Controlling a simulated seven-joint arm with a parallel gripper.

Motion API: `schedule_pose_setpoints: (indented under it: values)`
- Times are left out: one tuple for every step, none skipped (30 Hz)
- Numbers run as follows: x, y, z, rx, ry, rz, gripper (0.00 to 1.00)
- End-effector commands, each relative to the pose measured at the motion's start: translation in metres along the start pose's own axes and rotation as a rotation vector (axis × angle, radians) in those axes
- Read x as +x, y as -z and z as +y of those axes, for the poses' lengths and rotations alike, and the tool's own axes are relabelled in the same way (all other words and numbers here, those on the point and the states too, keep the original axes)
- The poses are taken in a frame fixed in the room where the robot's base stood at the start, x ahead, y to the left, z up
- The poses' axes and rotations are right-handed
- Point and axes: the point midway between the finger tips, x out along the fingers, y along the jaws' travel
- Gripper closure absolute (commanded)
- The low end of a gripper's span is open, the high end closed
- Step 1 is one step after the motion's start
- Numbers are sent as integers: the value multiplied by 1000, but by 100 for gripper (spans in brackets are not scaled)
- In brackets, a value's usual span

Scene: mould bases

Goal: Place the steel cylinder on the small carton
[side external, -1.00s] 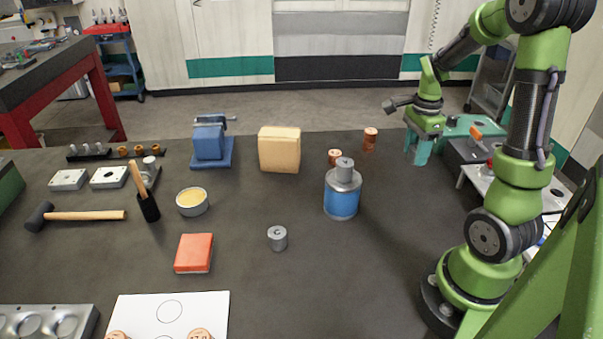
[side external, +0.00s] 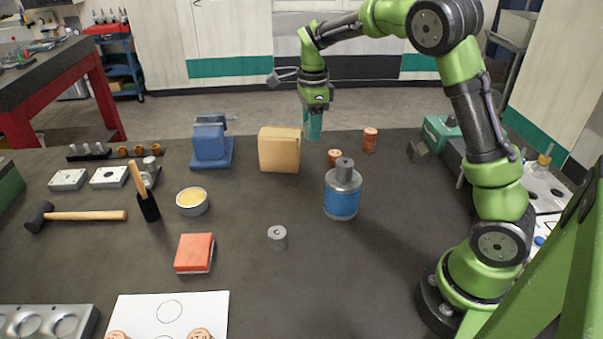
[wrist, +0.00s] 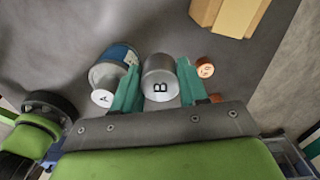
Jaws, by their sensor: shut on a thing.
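My gripper (side external: 313,135) has teal fingers and is at the back of the table, just right of the tan carton (side external: 279,150). In the wrist view, my gripper (wrist: 158,85) is shut on a steel cylinder (wrist: 160,75) with a "B" on its end. In the side view the fingers hide the cylinder. The carton stands upright, apart from my gripper; in the wrist view it shows at the top right (wrist: 232,14).
A blue-banded can (side external: 342,200) with a steel cylinder marked "A" (wrist: 102,98) on it stands nearby. Two copper cylinders (side external: 370,140) (side external: 335,157) stand right of the carton. A blue vise (side external: 210,148) stands left of it. A small grey cylinder (side external: 277,237) stands in front.

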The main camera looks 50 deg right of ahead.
Motion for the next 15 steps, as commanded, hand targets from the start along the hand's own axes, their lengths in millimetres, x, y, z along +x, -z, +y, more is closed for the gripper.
schedule_pose_setpoints:
  values:
    - [2,-4,-12,1,2,1,100]
    - [2,-7,-18,0,2,1,100]
    - [3,-10,-26,0,2,1,100]
    - [4,-13,-31,0,2,0,100]
    - [4,-15,-36,0,2,0,100]
    - [5,-18,-43,0,2,0,100]
    - [6,-20,-48,0,1,0,100]
    - [6,-22,-53,0,2,0,100]
    - [7,-25,-59,-1,2,0,100]
    - [7,-26,-64,-1,2,0,100]
    - [7,-28,-67,0,2,0,100]
    - [8,-30,-71,0,2,0,100]
    - [7,-31,-74,-1,3,0,100]
    - [8,-33,-76,-1,2,-1,100]
    - [8,-34,-79,-2,2,-1,100]
